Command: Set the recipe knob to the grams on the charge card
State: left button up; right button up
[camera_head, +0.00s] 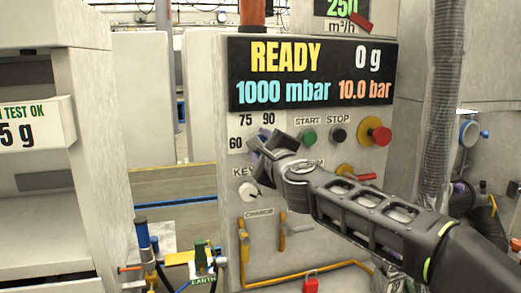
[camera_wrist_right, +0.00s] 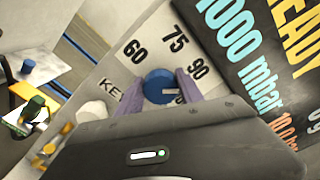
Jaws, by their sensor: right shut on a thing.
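The blue recipe knob (camera_wrist_right: 158,84) sits on the pale panel beside the printed numbers 60, 75 and 90 in the right wrist view. A short white mark shows on its lower right; which number it points to is unclear. My right gripper (camera_wrist_right: 156,94) is shut on the knob, a purple finger on each side. In the head view my right gripper (camera_head: 262,152) covers the knob. A white card (camera_head: 32,123) at the left edge reads "TEST OK" and "5 g", its left part cut off. My left gripper is not in view.
The display (camera_head: 311,74) reads READY, 0 g, 1000 mbar, 10.0 bar. Green START (camera_head: 308,137) and black STOP (camera_head: 337,136) buttons and a red emergency button (camera_head: 380,135) lie right of the knob. A ribbed hose (camera_head: 442,100) hangs at right. Yellow hooks (camera_head: 282,236) are below.

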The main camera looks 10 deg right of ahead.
jog(key=m+b, duration=0.1)
jog(key=m, duration=0.4)
jog(key=shift+f+m+b, duration=0.1)
jog(key=shift+m+b, duration=0.2)
jog(key=shift+d+m+b, duration=0.15)
jog(key=shift+m+b, duration=0.45)
jog(key=shift+m, duration=1.6)
jog(key=o, duration=1.4)
jog(key=shift+s, duration=0.1)
jog(key=s, duration=0.7)
jog(key=shift+s+d+b, duration=0.25)
jog(key=shift+s+b, duration=0.05)
